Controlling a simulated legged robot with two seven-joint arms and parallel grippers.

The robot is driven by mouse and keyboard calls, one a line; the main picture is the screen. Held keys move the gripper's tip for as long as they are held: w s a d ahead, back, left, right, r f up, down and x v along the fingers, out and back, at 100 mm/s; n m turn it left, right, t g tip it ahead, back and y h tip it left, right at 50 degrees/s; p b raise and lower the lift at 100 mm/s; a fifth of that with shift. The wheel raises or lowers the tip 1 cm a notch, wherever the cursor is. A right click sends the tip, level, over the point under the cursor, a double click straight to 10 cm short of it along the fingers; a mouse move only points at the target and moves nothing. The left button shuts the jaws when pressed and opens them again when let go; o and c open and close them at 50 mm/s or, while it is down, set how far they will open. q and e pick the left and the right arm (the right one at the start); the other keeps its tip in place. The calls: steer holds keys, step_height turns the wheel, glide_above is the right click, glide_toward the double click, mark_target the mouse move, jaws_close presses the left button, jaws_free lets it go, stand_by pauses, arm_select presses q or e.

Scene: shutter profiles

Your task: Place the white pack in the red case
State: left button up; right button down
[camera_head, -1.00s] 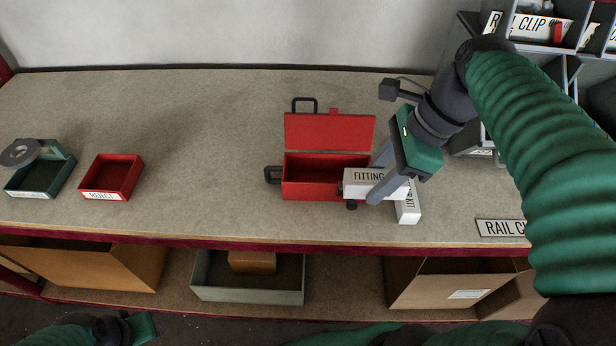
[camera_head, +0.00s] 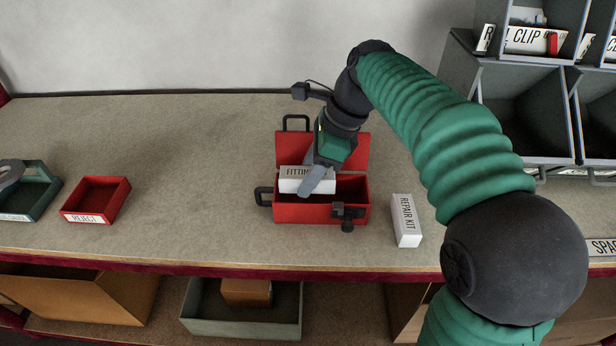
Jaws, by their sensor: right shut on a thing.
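The red case (camera_head: 293,213) stands open on the bench, its lid (camera_head: 356,151) raised at the back. My right gripper (camera_head: 318,182) is over the case, pointing down, shut on a white pack (camera_head: 291,185) whose label begins "FITTIN". The pack sits at the case's opening, towards its left half. One finger covers the end of its label. I cannot tell whether the pack touches the case. A second white box, labelled "REPAIR KIT" (camera_head: 406,221), lies on the bench to the right of the case. My left gripper is out of view.
A red reject tray (camera_head: 97,216) and a green tray (camera_head: 40,206) with a grey ring are at the left. A dark fitting (camera_head: 347,214) is at the case's front right. Grey bins (camera_head: 523,110) stand at the right. The bench between the reject tray and case is clear.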

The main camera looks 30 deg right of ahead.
steer(key=shift+a+f, duration=0.15)
steer(key=shift+f, duration=0.35)
steer(key=c, duration=1.1)
jaws_free()
steer(key=shift+s, duration=0.1)
steer(key=shift+r, duration=0.15)
steer(key=p+v, duration=0.2)
steer(key=v, duration=0.2)
steer(key=p+v, duration=0.1)
steer(key=v, duration=0.3)
steer(key=shift+a+r+p, duration=0.15)
steer(key=shift+a+p, duration=0.05)
steer(key=shift+p, duration=0.2)
steer(key=shift+d+r, duration=0.1)
steer(key=shift+r, duration=0.05)
